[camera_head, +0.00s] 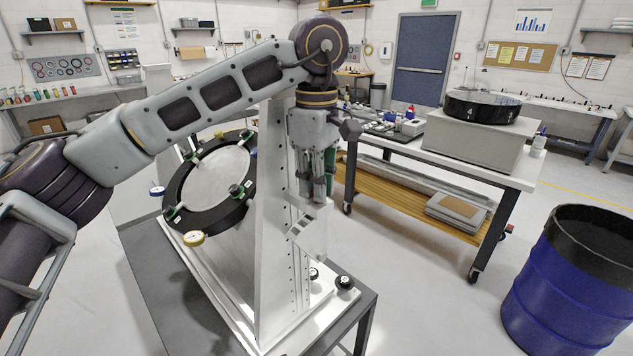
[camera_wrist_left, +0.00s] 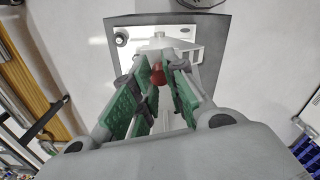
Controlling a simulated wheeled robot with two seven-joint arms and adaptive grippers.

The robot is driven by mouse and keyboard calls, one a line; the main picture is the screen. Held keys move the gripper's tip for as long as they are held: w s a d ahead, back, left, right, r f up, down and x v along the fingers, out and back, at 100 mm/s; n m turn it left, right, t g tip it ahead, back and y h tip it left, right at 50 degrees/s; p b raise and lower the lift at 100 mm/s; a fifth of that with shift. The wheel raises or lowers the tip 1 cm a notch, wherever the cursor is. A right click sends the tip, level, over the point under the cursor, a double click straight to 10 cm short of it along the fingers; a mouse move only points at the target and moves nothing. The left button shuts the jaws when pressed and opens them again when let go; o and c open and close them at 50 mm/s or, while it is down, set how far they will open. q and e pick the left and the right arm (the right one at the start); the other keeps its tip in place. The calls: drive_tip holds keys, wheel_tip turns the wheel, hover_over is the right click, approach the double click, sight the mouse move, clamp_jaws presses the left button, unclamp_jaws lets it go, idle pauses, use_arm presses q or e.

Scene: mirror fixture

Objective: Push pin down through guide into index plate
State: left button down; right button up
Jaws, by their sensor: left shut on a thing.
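My left gripper (camera_head: 318,195) points down beside the tall white upright plate of the mirror fixture (camera_head: 275,225), just above a white bracket (camera_head: 312,232) on its side that looks like the guide. In the left wrist view, the green-padded fingers (camera_wrist_left: 158,88) are close together around a small dark red piece (camera_wrist_left: 158,76), likely the head of the pin. The pin's lower part is hidden, and I cannot tell how deep it sits. The index plate cannot be made out for certain. My right gripper is not in view.
A round mirror (camera_head: 218,175) in a black ring with dial gauges is mounted left of the upright. A workbench (camera_head: 400,140) with a grey box stands behind right. A blue drum (camera_head: 570,285) stands at the right. Floor between them is clear.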

use_arm(q)
drive_tip(key=shift+s+f, duration=0.1)
drive_tip(key=shift+f, duration=0.2)
drive_tip(key=c, duration=1.4)
unclamp_jaws()
drive_tip(key=shift+o, duration=0.2)
drive_tip(key=shift+r, duration=0.1)
